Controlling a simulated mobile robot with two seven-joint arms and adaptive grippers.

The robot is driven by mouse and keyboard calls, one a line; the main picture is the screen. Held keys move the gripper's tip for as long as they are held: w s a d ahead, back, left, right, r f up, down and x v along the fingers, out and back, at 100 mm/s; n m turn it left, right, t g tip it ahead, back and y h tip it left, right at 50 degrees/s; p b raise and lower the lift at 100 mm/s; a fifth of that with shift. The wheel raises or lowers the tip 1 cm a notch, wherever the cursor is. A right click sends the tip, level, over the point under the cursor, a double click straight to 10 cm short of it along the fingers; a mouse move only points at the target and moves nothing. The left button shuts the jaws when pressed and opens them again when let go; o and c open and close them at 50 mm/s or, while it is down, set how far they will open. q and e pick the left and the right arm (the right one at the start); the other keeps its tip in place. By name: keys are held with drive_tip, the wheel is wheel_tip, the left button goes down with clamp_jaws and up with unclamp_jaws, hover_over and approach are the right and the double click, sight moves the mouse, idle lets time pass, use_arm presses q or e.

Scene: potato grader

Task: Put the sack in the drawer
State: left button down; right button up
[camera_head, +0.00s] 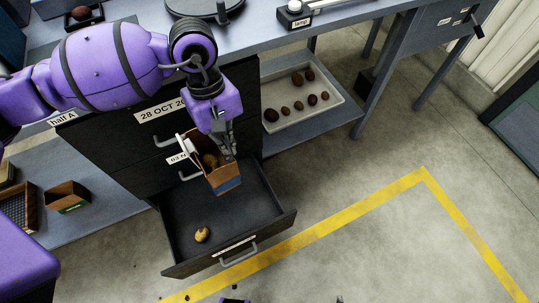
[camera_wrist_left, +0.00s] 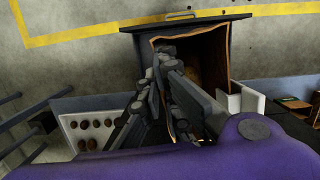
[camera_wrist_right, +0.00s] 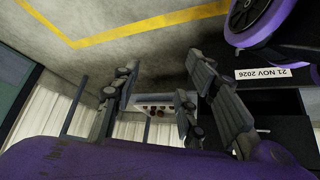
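The sack (camera_head: 226,182) is an open-topped brown paper bag with a blue band, with potato-like lumps inside. It hangs slightly tilted over the back part of the open drawer (camera_head: 180,262). My left gripper (camera_head: 230,155) appears shut on the sack's rim; in the left wrist view its fingers (camera_wrist_left: 160,62) come together at the edge of the sack (camera_wrist_left: 212,55). I cannot tell whether the sack's bottom touches the drawer floor. A single potato (camera_head: 202,235) lies in the drawer. My right gripper (camera_wrist_right: 160,75) is open and empty, away from the sack.
A white card holder (camera_head: 187,146) and handles stand on the black cabinet front beside the sack. A pale tray (camera_head: 335,112) of dark potatoes rests on the lower shelf at right. A small box (camera_head: 67,197) sits on the left shelf. The floor right of the drawer is clear.

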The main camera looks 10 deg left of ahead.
use_arm(q)
drive_tip(key=w+f+n+t+b, duration=0.1)
drive_tip(key=f+n+b, duration=0.4)
drive_tip(key=f+b, duration=0.5)
drive_tip(key=w+f+n+t+b, duration=0.1)
drive_tip(key=w+f+n+b, duration=0.3)
drive_tip(key=f+b, duration=0.6)
drive_tip(key=w+f+n+t+b, duration=0.1)
drive_tip(key=w+f+n+b, duration=0.2)
drive_tip(key=f, duration=2.7)
drive_tip(key=n+b, duration=0.5)
drive_tip(key=b, duration=0.2)
drive_tip(key=shift+h+b, duration=0.3)
drive_tip(key=shift+b, duration=0.05)
use_arm(e)
wheel_tip(320, 180, down, 29)
drive_tip(key=n+g, duration=0.1)
drive_tip(key=shift+s+g, duration=0.2)
drive_tip(key=shift+g, duration=0.2)
use_arm(q)
drive_tip(key=shift+w+f, duration=0.1)
use_arm(e)
drive_tip(key=shift+s+d, duration=0.1)
